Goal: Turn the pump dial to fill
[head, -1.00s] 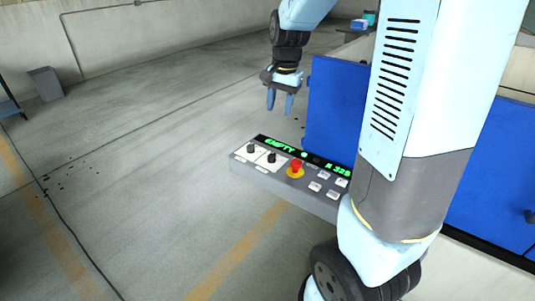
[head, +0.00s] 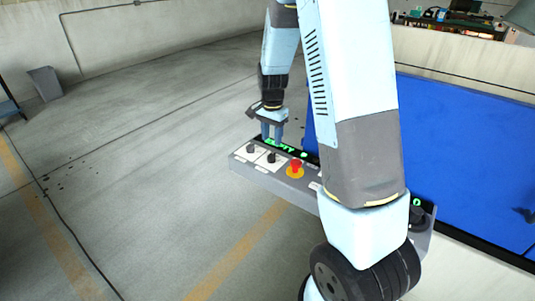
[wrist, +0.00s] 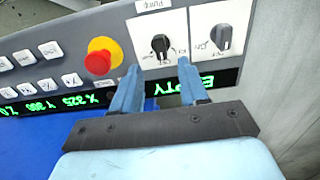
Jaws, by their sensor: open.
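The pump dial (wrist: 160,45) is a small black knob on a white plate, with a label that seems to read "PUMP" upside down in the wrist view. In the head view the pump dial (head: 272,158) sits between the other knob and the red button. I cannot tell surely which mark it points at. The green display (wrist: 190,84) reads "EMPTY". My gripper (head: 272,140) is open and empty above the panel's far edge. In the wrist view the fingertips of my gripper (wrist: 158,67) lie either side of the dial's line, short of the knob and apparently not touching it.
A second black knob (wrist: 222,38) is beside the pump dial. A red emergency button (wrist: 98,62) on a yellow ring stands on its other side, close to one finger. White keys (wrist: 50,50) lie beyond. A blue cabinet (head: 465,150) stands right.

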